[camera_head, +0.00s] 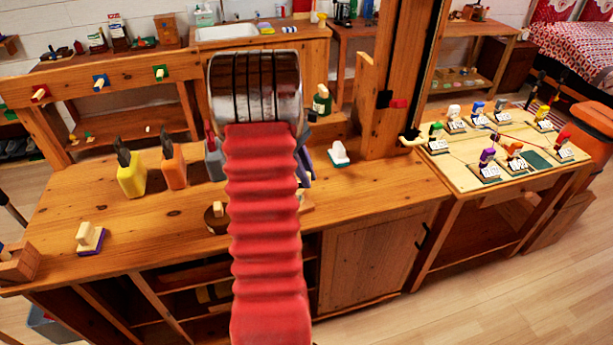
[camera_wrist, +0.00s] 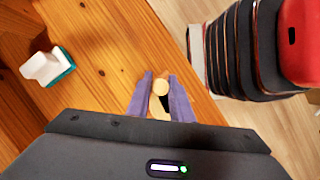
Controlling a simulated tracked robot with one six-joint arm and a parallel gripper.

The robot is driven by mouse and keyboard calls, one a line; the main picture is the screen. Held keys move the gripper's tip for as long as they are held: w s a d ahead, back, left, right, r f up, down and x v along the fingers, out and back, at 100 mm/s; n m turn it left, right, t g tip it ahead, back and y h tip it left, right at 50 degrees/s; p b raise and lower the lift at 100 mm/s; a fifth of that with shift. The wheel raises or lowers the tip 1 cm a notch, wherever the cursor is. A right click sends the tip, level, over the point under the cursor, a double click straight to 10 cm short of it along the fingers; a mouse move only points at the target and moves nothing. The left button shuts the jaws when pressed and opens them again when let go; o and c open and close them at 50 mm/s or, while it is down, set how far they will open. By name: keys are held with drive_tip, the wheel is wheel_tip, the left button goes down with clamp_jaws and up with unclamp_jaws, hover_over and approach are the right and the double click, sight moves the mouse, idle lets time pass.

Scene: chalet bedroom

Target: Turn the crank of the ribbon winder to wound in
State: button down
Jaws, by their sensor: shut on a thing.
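In the wrist view, the two purple fingers of my gripper (camera_wrist: 161,78) are closed on a pale round wooden knob (camera_wrist: 160,88), which appears to be the crank's handle. A dark gap and more pale wood show just below it between the fingers. The ribbon winder's body cannot be made out clearly. In the head view, a round brown wooden piece (camera_head: 215,218) shows at the left edge of my red arm and may be part of it. My arm hides most of that spot and my gripper there.
On the workbench (camera_head: 385,190) stand a yellow bottle (camera_head: 131,178), an orange bottle (camera_head: 173,167) and a white-handled block (camera_head: 339,152), also in the wrist view (camera_wrist: 45,67). A wooden post (camera_head: 398,80) rises behind. A table with several figures (camera_head: 470,180) stands at right.

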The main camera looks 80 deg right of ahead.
drive_tip(key=shift+s+m, duration=0.1)
drive_tip(key=shift+m, duration=0.3)
drive_tip(key=shift+s+a+m+y, duration=0.1)
drive_tip(key=shift+a+m+y, duration=0.35)
drive_tip(key=shift+m, duration=0.45)
drive_tip(key=shift+w+a+m+t+y, duration=0.15)
drive_tip(key=shift+a+m+t+y, duration=0.35)
drive_tip(key=shift+m, duration=1.2)
drive_tip(key=shift+w+a+m+t+y, duration=0.25)
drive_tip(key=shift+a+m+t, duration=0.35)
drive_tip(key=shift+m, duration=1.1)
drive_tip(key=shift+w+a+m+t+y, duration=0.1)
drive_tip(key=shift+a+m+t+y, duration=0.45)
drive_tip(key=shift+m, duration=1.15)
drive_tip(key=shift+d, duration=0.1)
drive_tip(key=c, duration=1.6)
unclamp_jaws()
drive_tip(key=shift+o, duration=0.2)
drive_tip(key=shift+r, duration=0.1)
